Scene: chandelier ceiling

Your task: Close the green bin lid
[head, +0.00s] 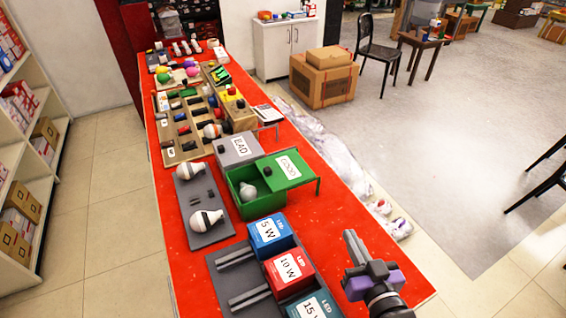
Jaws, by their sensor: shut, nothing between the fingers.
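The green bin (262,207) stands on the red table, its left part open, with a pale bulb (247,191) visible inside. Its green lid (300,181), with a white GOOD label, is offset to the right of the opening. The lid's right side overhangs, and a thin green upright part (318,187) hangs at its right end. My gripper (351,238) is shut and empty at the table's right side, nearer the camera than the lid and apart from it.
A grey bin with a BAD lid (226,151) stands just behind the green bin. Blue (269,230) and red (287,268) LED boxes stand in front. A grey mat (196,186) with bulbs lies left. The red table strip (335,212) right of the boxes is clear.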

